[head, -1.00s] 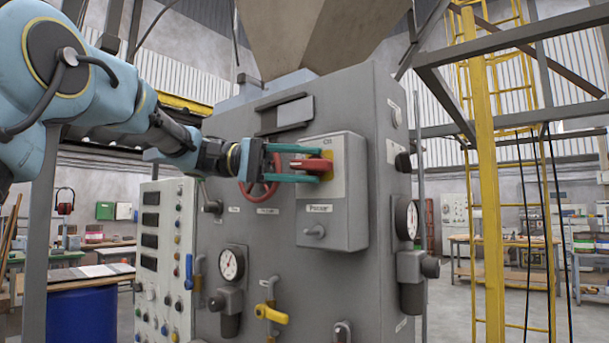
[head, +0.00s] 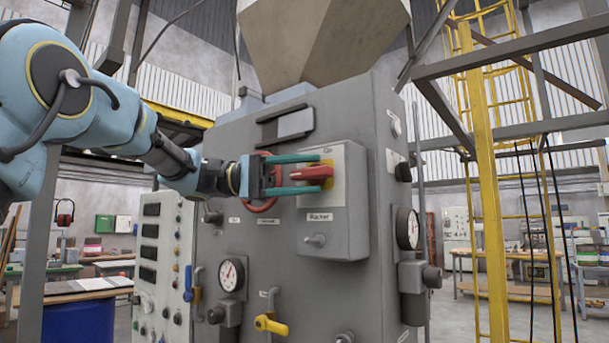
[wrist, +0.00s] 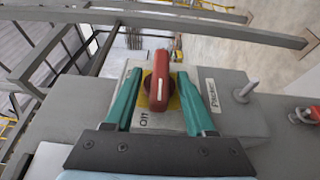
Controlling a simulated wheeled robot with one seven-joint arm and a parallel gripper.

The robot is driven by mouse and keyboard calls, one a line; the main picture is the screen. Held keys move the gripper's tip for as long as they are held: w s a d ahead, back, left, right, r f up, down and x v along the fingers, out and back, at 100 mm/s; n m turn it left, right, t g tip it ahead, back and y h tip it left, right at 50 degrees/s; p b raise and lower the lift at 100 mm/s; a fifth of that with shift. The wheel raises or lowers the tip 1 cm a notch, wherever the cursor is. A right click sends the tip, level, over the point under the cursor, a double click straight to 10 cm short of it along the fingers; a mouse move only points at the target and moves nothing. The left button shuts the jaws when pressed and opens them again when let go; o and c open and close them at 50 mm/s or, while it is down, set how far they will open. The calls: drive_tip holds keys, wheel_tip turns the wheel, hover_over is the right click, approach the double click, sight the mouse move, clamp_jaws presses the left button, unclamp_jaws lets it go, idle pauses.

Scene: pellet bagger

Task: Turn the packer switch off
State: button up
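The packer switch is a red rotary handle (head: 312,172) on a yellow plate, on the front of a grey box (head: 343,235) labelled "Packer". In the head view the handle lies about level, its bar toward the left; "On" is printed above. In the wrist view the handle (wrist: 162,80) has a white pointer mark at its lower end, and "Off" is printed at the lower left. My gripper (head: 317,174) has its teal fingers above and below the handle in the head view. In the wrist view the fingers flank the handle with gaps, so it is open around it.
A grey peg (head: 316,240) sticks out below the switch. A red handwheel (head: 262,206) is behind my gripper. Gauges (head: 232,273), a yellow valve handle (head: 270,325) and a button panel (head: 160,265) are lower and left. A yellow post (head: 484,180) stands at right.

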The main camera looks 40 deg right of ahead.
drive_tip(key=b+v, duration=0.3)
drive_tip(key=v, duration=0.7)
drive_tip(key=shift+w+a, duration=0.25)
drive_tip(key=shift+w, duration=0.05)
drive_tip(key=w+f+n+t, duration=0.4)
drive_tip(key=f+n+t, duration=0.3)
drive_tip(key=f, duration=0.7)
drive_tip(key=w+a+f+n+t+y, duration=0.1)
drive_tip(key=a+f+n+t+y, duration=0.1)
drive_tip(key=a+f, duration=0.45)
drive_tip(key=w+a+f+n+t+y, duration=0.1)
drive_tip(key=a+f+t, duration=0.15)
drive_tip(key=f, duration=0.75)
drive_tip(key=s+a+f+t+y, duration=0.2)
drive_tip(key=s+a+f+y, duration=0.1)
drive_tip(key=a+f, duration=0.6)
drive_tip(key=s+a+f+t+y, duration=0.2)
drive_tip(key=s+a+f+y, duration=0.2)
drive_tip(key=a+f, duration=0.5)
drive_tip(key=a, duration=0.7)
drive_tip(key=shift+a+m+t+y, duration=0.2)
drive_tip(key=shift+m+t+y, duration=0.15)
drive_tip(key=shift+m+y, duration=0.05)
